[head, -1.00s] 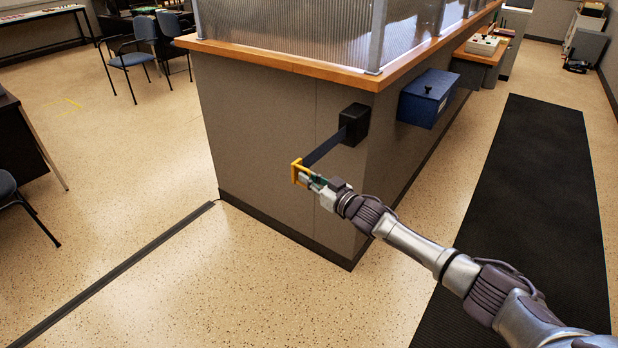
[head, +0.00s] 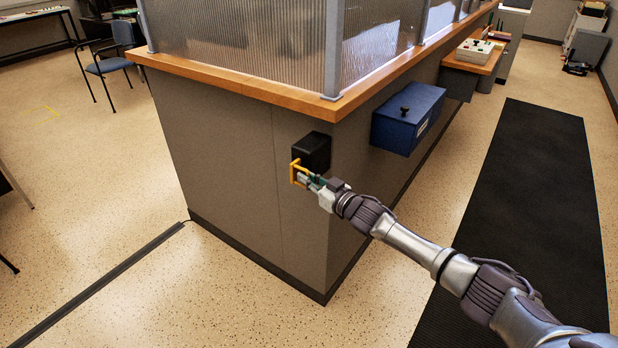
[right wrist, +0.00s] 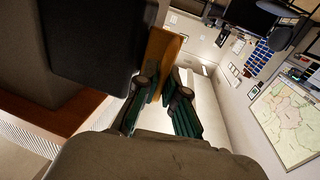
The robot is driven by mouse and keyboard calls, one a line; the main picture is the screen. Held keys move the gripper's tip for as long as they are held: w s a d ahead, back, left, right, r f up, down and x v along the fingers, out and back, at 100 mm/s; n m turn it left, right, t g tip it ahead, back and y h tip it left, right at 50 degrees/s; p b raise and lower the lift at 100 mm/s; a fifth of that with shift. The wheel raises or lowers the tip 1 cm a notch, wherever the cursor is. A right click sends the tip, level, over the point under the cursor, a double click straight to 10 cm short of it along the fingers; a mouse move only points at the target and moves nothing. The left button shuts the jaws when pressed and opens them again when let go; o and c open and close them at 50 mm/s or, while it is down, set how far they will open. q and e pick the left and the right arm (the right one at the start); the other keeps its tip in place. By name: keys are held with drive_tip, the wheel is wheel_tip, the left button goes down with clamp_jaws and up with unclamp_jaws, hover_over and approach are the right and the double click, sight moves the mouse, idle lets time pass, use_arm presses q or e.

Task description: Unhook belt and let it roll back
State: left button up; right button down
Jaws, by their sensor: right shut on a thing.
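The black belt housing (head: 312,151) is fixed to the grey counter wall near its corner. The yellow belt end (head: 297,173) is right in front of the housing, and no length of belt shows between them in the head view. My right gripper (head: 305,179) is shut on the yellow belt end. In the right wrist view the housing (right wrist: 95,45) fills the upper left, the belt end (right wrist: 160,60) shows as an orange-brown piece beside it, and my right gripper's green fingers (right wrist: 160,105) reach up to it. My left gripper is not in view.
A blue box (head: 407,118) with a black knob is mounted on the counter side, right of the housing. The wooden counter top (head: 240,85) with ribbed glass panels overhangs above. A black mat (head: 520,200) lies on the right; a dark floor strip (head: 100,285) runs at lower left.

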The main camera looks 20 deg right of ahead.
drive_tip(key=shift+d, duration=0.25)
drive_tip(key=c, duration=1.5)
unclamp_jaws()
drive_tip(key=shift+w+f, duration=0.1)
drive_tip(key=shift+w, duration=0.05)
drive_tip(key=v, duration=1.2)
